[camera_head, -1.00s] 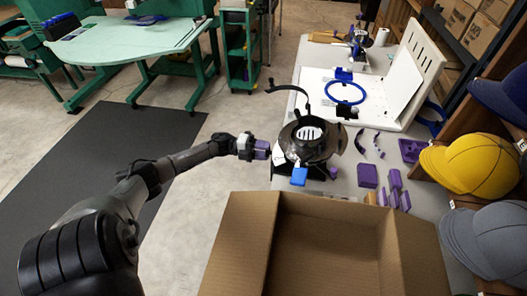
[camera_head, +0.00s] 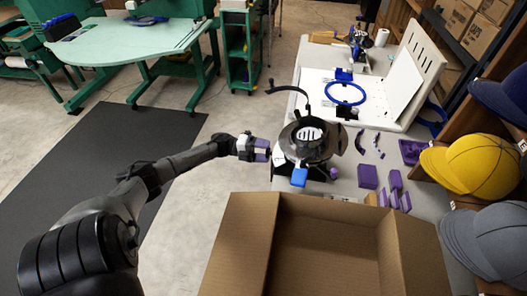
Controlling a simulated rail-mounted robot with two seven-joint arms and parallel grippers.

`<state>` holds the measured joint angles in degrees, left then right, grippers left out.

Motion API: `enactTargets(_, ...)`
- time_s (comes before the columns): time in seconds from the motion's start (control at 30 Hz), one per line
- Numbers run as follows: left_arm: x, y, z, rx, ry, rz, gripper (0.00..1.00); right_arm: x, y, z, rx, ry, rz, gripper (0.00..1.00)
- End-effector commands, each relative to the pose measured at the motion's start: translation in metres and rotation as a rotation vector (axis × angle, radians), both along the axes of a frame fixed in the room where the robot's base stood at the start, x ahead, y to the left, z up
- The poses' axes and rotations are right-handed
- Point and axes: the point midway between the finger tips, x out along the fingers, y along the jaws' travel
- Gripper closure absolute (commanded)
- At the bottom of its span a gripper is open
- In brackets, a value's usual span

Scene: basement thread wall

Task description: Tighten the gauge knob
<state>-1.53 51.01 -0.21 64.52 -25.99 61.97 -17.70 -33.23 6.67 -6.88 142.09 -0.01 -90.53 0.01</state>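The cap gauge (camera_head: 318,148), a round dark metal drum with a black ring and white slots inside, stands at the table's near left edge. A blue tab (camera_head: 299,177) projects from its front. A small round purple piece (camera_head: 334,173) sits low at its right front; I cannot tell for sure whether it is the gauge knob. My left gripper (camera_head: 262,150) is just left of the gauge, its purple fingers apart with a gap between them and nothing visible in it. Whether the fingertips touch the gauge's left side is unclear. My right gripper is out of view.
An open cardboard box (camera_head: 325,240) stands in front of the gauge. Purple blocks (camera_head: 368,177) lie to its right. A blue hoop (camera_head: 345,93) and a white slotted board (camera_head: 402,80) are behind. Caps, including a yellow one (camera_head: 463,164), line the right side. Floor at left is open.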

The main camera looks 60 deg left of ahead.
Motion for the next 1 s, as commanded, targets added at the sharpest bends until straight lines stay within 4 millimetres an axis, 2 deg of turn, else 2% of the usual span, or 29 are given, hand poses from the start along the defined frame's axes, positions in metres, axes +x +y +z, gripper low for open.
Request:
enactTargets(0.23,-0.001,0.001,0.000,0.000,0.000,0.000,0.32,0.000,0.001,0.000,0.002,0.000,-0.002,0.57)
enactTargets(0.37,-0.008,0.007,0.000,0.001,0.003,0.002,0.32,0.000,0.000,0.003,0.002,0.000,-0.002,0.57)
enactTargets(0.8,-0.070,0.059,0.000,0.001,0.002,0.002,0.32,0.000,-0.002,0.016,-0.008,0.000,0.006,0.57)
enactTargets(1.0,-0.092,0.078,0.000,0.001,0.002,0.001,0.32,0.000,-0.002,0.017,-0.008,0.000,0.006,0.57)
